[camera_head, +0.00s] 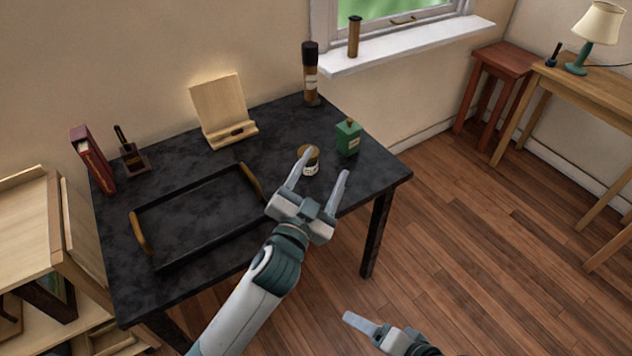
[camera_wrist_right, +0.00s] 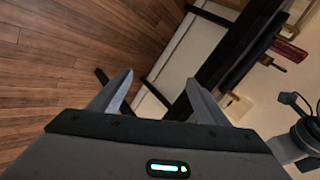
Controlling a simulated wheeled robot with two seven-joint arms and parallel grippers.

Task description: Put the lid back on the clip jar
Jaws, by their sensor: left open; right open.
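A small jar (camera_head: 311,168) with a pale label and a brown top stands upright near the right front of the dark table. I cannot tell whether the brown top is a lid or the jar's open mouth, and I make out no separate lid. My left gripper (camera_head: 322,170) is open and empty; its left finger overlaps the jar's left side in the head view. I cannot tell whether it touches the jar. My right gripper (camera_wrist_right: 158,84) is open and empty in the right wrist view, away from the table over the floor; part of it shows at the bottom of the head view.
A green square container (camera_head: 347,140) stands right of the jar, near the table edge. A black tray (camera_head: 190,212) with wooden handles fills the left front. A wooden stand (camera_head: 220,108), a dark bottle (camera_head: 310,75) and a red book (camera_head: 92,160) stand at the back.

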